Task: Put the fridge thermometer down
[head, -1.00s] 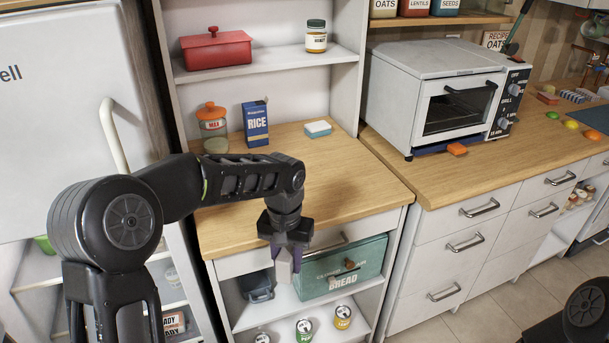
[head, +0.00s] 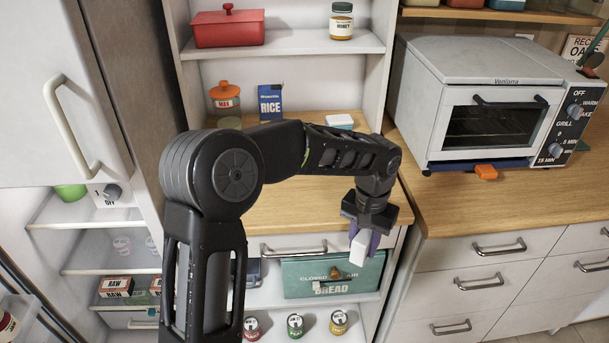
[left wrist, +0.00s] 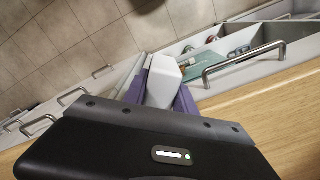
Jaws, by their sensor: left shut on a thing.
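The fridge thermometer (head: 359,246) is a small white block held in my left gripper (head: 364,244). The gripper's purple fingers are shut on it, and it hangs in front of the wooden counter's (head: 290,205) front edge, by the right end of the drawer. In the left wrist view, the thermometer (left wrist: 163,82) sits between the purple fingers (left wrist: 160,92); its face is not readable. The fridge (head: 85,110) stands at the left, its lower shelves (head: 100,215) showing. My right gripper is out of view.
A rice box (head: 270,103), a jar with an orange lid (head: 225,97) and a white-and-blue block (head: 340,121) stand at the counter's back. A toaster oven (head: 490,105) stands on the right counter. Below the drawer is a green bread box (head: 310,278). Wood left of the gripper is bare.

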